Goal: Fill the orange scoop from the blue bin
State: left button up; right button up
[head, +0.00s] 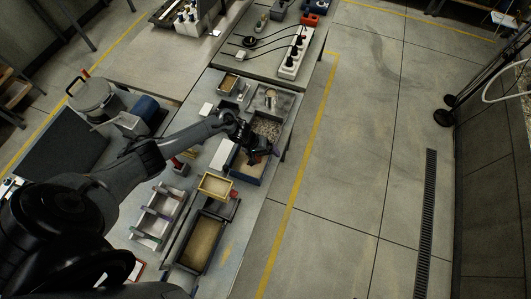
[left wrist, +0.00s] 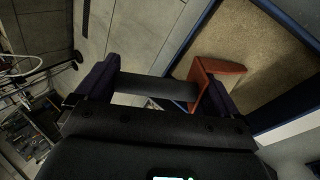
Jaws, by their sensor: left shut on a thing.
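The blue bin (head: 247,179) stands on the bench in the head view, and its tan grains and blue rim (left wrist: 284,17) fill the right of the left wrist view. My left gripper (head: 259,149) is over the bin's far part. In the left wrist view my left gripper (left wrist: 158,88) is shut on the orange scoop (left wrist: 213,76), whose orange part shows by the right finger, over the bin's edge. A dark bar spans between the fingers. The scoop's inside is not clear, so I cannot tell whether it holds grains. My right gripper is not in view.
A grey tray with gravel (head: 268,129) lies beyond the bin. A wooden frame box (head: 215,186) and a dark tray of sand (head: 204,243) lie nearer. A divided metal tray (head: 158,216) is at left. Open floor (head: 345,170) lies right of the bench.

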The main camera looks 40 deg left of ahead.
pick_arm(q)
jog(key=shift+s, duration=0.1)
dwell(0.5)
jog(key=shift+a+p, duration=0.1)
jog(key=shift+p, duration=0.45)
jog(key=shift+s+a, duration=0.1)
jog(key=shift+s, duration=0.05)
dwell(0.9)
jog(key=shift+a+p, duration=0.15)
jog(key=shift+p, duration=0.3)
jog(key=shift+s+a+p, duration=0.2)
jog(key=shift+s+p, duration=0.1)
jog(key=shift+p, duration=0.05)
dwell(0.9)
jog(key=shift+a, duration=0.1)
dwell(0.8)
dwell(0.5)
